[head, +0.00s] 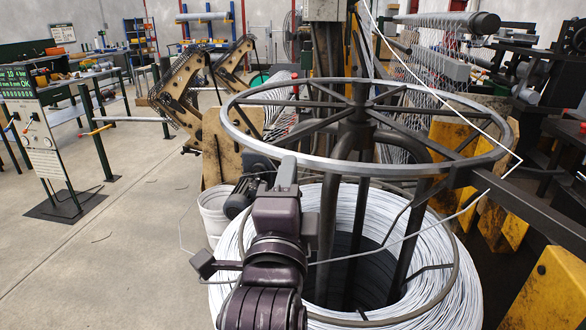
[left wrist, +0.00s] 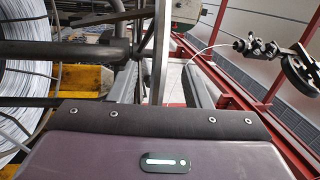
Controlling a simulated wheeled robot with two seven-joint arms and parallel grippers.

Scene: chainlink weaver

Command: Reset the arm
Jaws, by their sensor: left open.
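My left gripper (head: 285,178) rises at the end of my purple left arm, in front of the large wire spool stand. In the left wrist view, the purple hand housing with its lit strip fills the bottom. My right gripper is in neither view.
A large coil of pale wire (head: 455,285) surrounds the stand's dark posts. A thin wire (head: 470,200) runs close behind my arm. A dark beam (head: 535,215) and yellow plates (head: 555,285) crowd the right. A control panel (head: 40,140) stands left. The concrete floor (head: 130,240) between is mostly clear.

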